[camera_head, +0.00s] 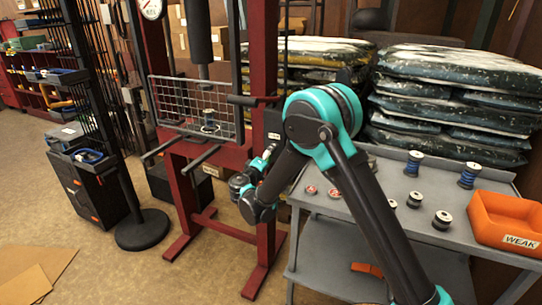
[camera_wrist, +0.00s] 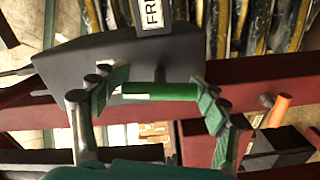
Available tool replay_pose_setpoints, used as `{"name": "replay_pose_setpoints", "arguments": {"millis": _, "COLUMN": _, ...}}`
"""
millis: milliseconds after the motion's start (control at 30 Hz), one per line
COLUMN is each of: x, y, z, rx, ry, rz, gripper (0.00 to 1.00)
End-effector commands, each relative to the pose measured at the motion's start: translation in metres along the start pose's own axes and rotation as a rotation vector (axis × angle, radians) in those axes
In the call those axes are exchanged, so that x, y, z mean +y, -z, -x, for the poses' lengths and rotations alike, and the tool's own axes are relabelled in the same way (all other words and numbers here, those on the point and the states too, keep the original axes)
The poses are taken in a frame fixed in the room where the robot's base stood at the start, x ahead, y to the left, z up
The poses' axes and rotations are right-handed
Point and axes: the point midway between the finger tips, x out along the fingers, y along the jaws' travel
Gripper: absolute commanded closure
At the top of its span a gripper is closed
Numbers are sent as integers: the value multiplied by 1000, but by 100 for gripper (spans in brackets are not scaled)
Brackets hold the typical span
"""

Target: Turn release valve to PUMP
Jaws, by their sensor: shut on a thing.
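In the wrist view my gripper (camera_wrist: 160,84) has its two teal-padded fingers on either side of a short green bar (camera_wrist: 160,91), which I take for the release valve's handle. The bar lies nearly level across the picture, its ends at the pads, and the gripper is shut on it. Behind it is a dark grey box (camera_wrist: 85,62) with a partly cut-off label starting "FRI" (camera_wrist: 152,15). No PUMP marking is readable. In the head view my gripper (camera_head: 270,157) is beside the red press frame (camera_head: 264,100), partly hidden by my arm; the green bar cannot be made out there.
An orange-tipped part (camera_wrist: 279,110) is at the right of the wrist view. In the head view, a grey cart (camera_head: 330,240) holds several spools and an orange WEAK bin (camera_head: 508,222). Stacked bags (camera_head: 455,100) stand behind. A wire guard (camera_head: 185,105) is on the press.

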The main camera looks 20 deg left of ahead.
Motion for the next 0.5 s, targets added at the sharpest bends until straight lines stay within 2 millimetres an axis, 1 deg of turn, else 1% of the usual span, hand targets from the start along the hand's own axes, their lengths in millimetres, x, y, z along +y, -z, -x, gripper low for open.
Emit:
{"name": "replay_pose_setpoints", "arguments": {"millis": 200, "x": 0, "y": 0, "z": 0, "rx": 1, "ry": 0, "rz": 103, "gripper": 56}}
{"name": "replay_pose_setpoints", "arguments": {"millis": 500, "x": 0, "y": 1, "z": 0, "rx": 1, "ry": 0, "rz": 159, "gripper": 56}}
